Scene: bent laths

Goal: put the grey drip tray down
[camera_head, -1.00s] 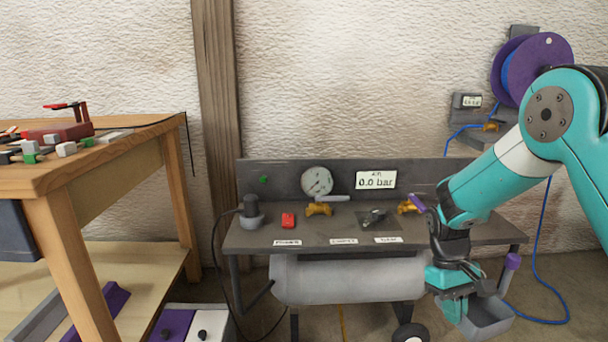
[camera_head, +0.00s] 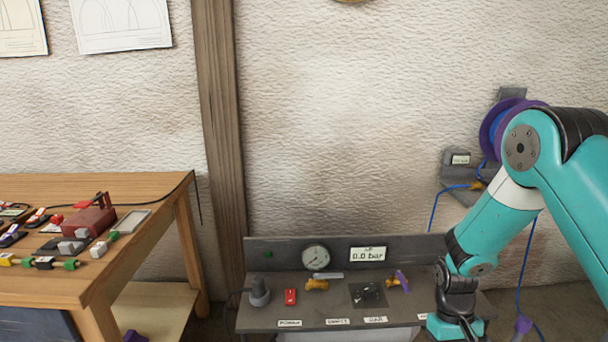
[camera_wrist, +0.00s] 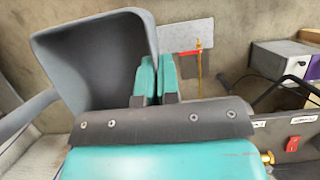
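The grey drip tray (camera_wrist: 95,55) fills the upper left of the wrist view, its hollow side showing. My gripper (camera_wrist: 157,68) has its two teal fingers close together on the tray's right wall, which runs between them. The tray is held clear of the floor. In the head view my gripper (camera_head: 456,327) is at the bottom edge, at the front right of the grey bench; its fingertips and the tray are out of that frame.
The grey bench (camera_head: 305,322) carries a gauge (camera_head: 315,257), a red switch (camera_head: 290,297) and yellow fittings. A wooden table (camera_head: 150,240) with many small parts stands left. A blue hose (camera_head: 434,207) hangs at right. A pale plate (camera_wrist: 187,33) lies below in the wrist view.

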